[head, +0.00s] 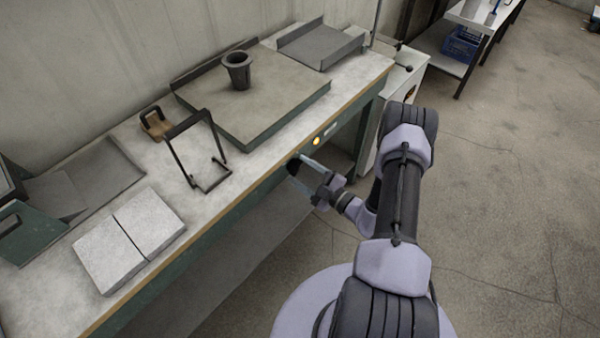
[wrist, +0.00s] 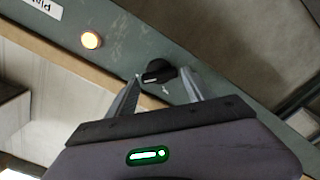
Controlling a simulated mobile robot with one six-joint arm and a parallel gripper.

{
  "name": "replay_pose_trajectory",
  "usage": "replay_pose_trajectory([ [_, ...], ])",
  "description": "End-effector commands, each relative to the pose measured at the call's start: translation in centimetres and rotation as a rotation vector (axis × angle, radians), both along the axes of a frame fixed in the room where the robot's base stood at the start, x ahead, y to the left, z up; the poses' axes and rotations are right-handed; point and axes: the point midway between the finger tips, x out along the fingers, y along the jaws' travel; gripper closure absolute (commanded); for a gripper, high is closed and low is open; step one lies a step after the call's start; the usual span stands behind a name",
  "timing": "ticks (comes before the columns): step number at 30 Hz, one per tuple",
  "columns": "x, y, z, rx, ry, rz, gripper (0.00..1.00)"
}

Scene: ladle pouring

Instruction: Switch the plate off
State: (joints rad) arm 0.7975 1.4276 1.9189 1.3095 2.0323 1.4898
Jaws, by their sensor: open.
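A black rotary knob (wrist: 157,73) sits on the green front panel of the bench in the wrist view. My gripper (wrist: 162,76) is open, with one finger on each side of the knob. I cannot tell whether either finger touches it. A round amber lamp (wrist: 91,40) on the same panel is lit, next to a white label (wrist: 45,8) whose visible letters look like part of "Plate". In the head view the lit lamp (head: 317,141) is on the bench front, below the grey plate (head: 240,130). My gripper (head: 302,172) is at the bench front there.
A dark pot (head: 238,70) stands on the plate. A black wire stand (head: 200,150), a wooden block with a black handle (head: 156,122), and pale slabs (head: 110,258) are on the bench to the left. A grey tray (head: 320,45) is at the back. Open floor lies right.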

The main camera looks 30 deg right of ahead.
Motion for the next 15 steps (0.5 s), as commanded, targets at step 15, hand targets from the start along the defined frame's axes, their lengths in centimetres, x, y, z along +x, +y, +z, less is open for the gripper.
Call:
replay_pose_trajectory([
  [15, 0.78, 0.32, 0.05, 0.0, 0.0, 0.0, 0.66],
])
